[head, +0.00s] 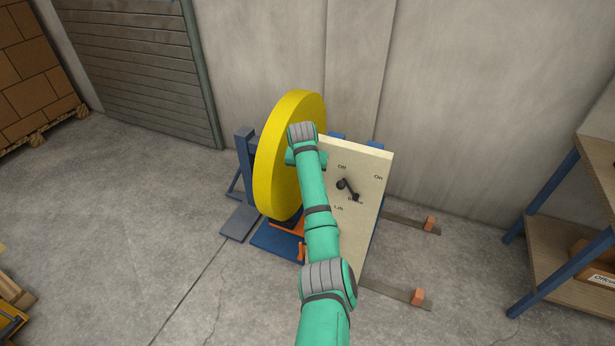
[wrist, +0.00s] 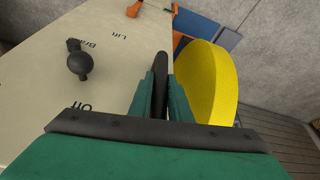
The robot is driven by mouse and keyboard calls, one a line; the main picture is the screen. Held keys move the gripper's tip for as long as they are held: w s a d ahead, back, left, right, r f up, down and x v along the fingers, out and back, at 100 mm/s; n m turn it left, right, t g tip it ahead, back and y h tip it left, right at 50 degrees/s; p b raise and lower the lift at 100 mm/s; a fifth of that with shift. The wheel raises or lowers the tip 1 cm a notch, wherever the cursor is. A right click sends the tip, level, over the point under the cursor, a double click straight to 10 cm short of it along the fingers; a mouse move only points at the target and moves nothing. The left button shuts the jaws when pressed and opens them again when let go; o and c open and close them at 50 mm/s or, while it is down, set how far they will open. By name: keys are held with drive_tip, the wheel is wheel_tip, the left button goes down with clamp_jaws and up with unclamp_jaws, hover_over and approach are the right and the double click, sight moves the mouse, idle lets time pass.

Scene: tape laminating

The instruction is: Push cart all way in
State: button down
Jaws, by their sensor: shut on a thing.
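The cart has a cream panel (head: 372,170) labelled Off, On, Lift and what seems to be Brake, with a black lever (head: 347,189). A large yellow disc (head: 278,150) stands upright left of the panel, above a blue base (head: 272,243). In the wrist view, my gripper (wrist: 159,88) is shut on a dark upright handle (wrist: 161,68) at the panel's edge, between the panel (wrist: 110,60) and the yellow disc (wrist: 215,85). In the head view my arm covers the gripper, the handle and part of the panel.
Two flat floor rails with orange end blocks (head: 430,224) (head: 417,296) stick out right of the cart. A wooden shelf with blue posts (head: 557,190) stands at the right. A concrete wall (head: 270,45) is behind.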

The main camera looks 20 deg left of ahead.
drive_tip(key=shift+a, duration=0.4)
drive_tip(key=c, duration=1.6)
unclamp_jaws()
drive_tip(key=shift+a, duration=0.1)
drive_tip(key=shift+c, duration=0.2)
drive_tip(key=shift+w+d, duration=0.1)
drive_tip(key=shift+d, duration=0.45)
drive_tip(key=shift+a+r, duration=0.1)
drive_tip(key=shift+a, duration=0.1)
drive_tip(key=v, duration=1)
drive_tip(key=shift+r, duration=0.25)
drive_tip(key=shift+d, duration=0.1)
